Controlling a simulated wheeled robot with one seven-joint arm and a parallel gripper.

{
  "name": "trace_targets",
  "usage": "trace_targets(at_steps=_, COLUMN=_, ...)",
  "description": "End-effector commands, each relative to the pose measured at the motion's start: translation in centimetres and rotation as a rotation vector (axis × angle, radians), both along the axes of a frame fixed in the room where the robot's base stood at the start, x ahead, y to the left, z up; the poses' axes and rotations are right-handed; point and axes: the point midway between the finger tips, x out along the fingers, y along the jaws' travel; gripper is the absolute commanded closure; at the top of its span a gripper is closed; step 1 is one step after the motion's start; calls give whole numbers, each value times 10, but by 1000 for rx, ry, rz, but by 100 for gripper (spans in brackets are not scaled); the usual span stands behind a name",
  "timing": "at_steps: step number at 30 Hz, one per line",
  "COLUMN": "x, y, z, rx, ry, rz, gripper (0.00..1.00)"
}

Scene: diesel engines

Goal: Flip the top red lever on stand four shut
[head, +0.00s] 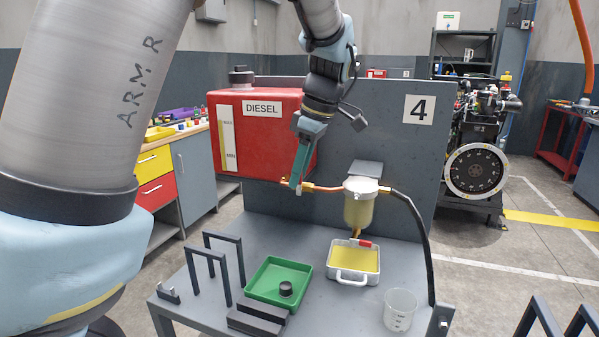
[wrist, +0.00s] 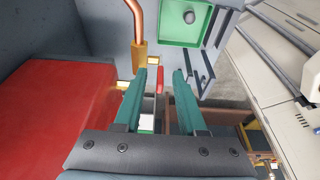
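The top red lever (wrist: 160,80) shows in the wrist view as a narrow red strip between my two teal fingertips, with gaps beside it. My gripper (wrist: 163,74) is open; I cannot tell how deep the lever sits between the fingers. In the head view my gripper (head: 297,184) points down at the brass fitting (head: 308,187) beside the red diesel tank (head: 285,125), and it hides the top lever there. The brass fitting also shows in the wrist view (wrist: 139,54). A lower red lever (head: 365,244) is under the filter bowl (head: 359,208).
Stand four's grey panel (head: 385,120) rises close behind the pipe and tank. The bench holds a green tray (head: 262,298), a white pan with yellow liquid (head: 352,278), a clear beaker (head: 400,308) and dark upright frames (head: 222,262). A black hose (head: 428,250) hangs at the right.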

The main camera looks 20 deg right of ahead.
Motion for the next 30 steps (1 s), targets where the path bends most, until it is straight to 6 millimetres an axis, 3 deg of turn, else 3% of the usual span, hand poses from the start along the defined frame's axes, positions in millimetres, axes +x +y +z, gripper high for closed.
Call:
trace_targets(at_steps=5, x=-3, y=-5, z=16, rx=-4, ry=-3, rz=-2, gripper=60)
trace_targets(at_steps=18, x=-17, y=-20, z=91, rx=-2, ry=-2, rz=-1, gripper=60)
trace_targets(at_steps=30, x=-20, y=-22, z=103, rx=0, ry=0, rz=0, gripper=60)
